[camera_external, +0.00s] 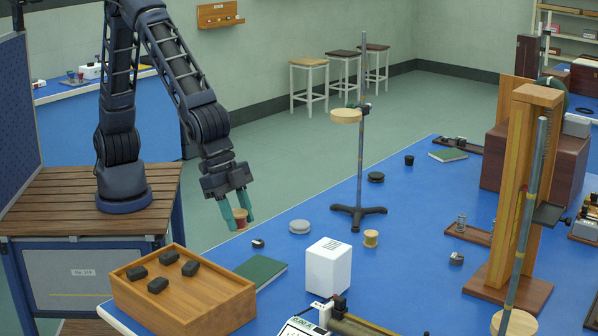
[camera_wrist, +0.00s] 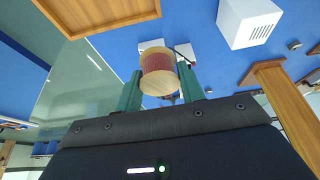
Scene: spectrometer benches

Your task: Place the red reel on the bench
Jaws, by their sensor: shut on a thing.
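The red reel (camera_external: 240,216) has pale wooden ends and a red-brown wound middle. My gripper (camera_external: 238,208) points down with its two green fingers on either side of it, shut on it. In the wrist view the reel (camera_wrist: 158,64) sits between the green fingertips (camera_wrist: 160,80). The bench (camera_external: 400,270) has a blue top. The reel is held in the air near the bench's far left edge; its exact height is hard to tell.
A wooden box with black blocks (camera_external: 225,318), a green book (camera_external: 261,271), a white box (camera_external: 328,268), a grey disc (camera_external: 299,227) and a yellow reel (camera_external: 371,238) stand close by. A retort stand (camera_external: 360,160) rises behind. Blue surface shows clear between them.

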